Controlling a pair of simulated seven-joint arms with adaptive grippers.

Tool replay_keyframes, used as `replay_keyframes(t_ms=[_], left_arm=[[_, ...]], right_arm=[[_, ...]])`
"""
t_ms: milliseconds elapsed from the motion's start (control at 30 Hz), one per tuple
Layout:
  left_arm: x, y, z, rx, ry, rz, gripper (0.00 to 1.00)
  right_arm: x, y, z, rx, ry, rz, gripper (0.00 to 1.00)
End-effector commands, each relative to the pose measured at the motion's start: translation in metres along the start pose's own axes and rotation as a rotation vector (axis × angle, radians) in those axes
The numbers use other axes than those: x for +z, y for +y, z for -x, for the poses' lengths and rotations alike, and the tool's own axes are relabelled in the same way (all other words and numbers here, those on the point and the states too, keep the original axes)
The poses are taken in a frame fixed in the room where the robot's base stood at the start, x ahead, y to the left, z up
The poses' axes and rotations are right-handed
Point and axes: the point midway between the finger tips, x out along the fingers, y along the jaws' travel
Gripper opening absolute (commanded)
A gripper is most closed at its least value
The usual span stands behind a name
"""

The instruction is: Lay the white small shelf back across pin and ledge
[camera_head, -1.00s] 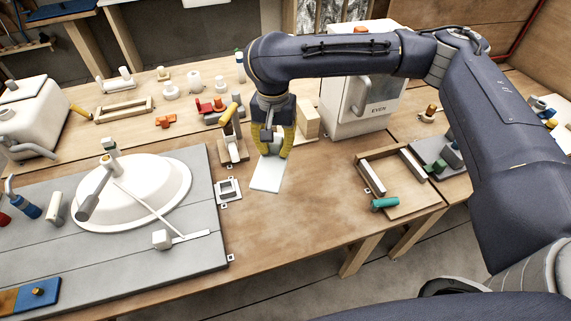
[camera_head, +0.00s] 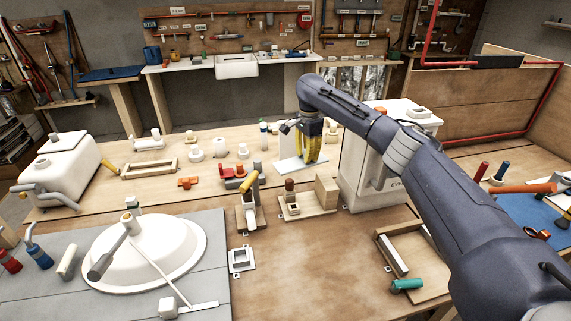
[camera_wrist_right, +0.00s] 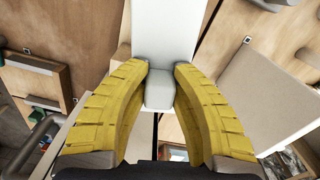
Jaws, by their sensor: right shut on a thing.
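My right gripper (camera_head: 311,158) is shut on the white small shelf (camera_head: 292,167). In the right wrist view its yellow fingers close around a pale block (camera_wrist_right: 160,92) on the flat white shelf (camera_wrist_right: 166,32). In the head view the shelf is just behind a small stand (camera_head: 304,211). This stand carries a brown-topped pin (camera_head: 290,186) at left and a wooden block, which looks like the ledge (camera_head: 326,192), at right. The shelf appears raised, but its exact height and contact cannot be told. My left gripper is not in view.
A white cabinet (camera_head: 360,170) stands close to the right of the stand. A yellow-handled clamp (camera_head: 249,195) stands to its left. A wooden tray (camera_head: 429,286) and teal cylinder (camera_head: 406,285) lie at front right. Bare wood (camera_head: 320,260) lies in front.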

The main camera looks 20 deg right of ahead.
Motion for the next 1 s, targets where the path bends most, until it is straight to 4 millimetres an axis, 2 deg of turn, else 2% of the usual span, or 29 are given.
replay_keyframes(t_ms=[33, 100, 233, 733, 1000], left_arm=[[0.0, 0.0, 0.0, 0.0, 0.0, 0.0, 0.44], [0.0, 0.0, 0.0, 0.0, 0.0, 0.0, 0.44], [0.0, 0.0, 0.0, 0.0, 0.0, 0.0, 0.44], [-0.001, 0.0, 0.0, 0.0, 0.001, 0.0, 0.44], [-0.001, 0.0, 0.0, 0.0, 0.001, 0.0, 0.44]], right_arm=[[-0.013, 0.0, -0.002, 0.0, 0.0, -0.032, 0.0], [-0.025, 0.001, -0.004, 0.0, -0.001, -0.063, 0.0], [-0.038, 0.004, -0.007, 0.0, 0.001, -0.089, 0.0], [-0.039, 0.005, -0.006, 0.0, 0.0, -0.092, 0.0], [-0.039, 0.006, -0.025, 0.002, -0.001, -0.092, 0.0]])
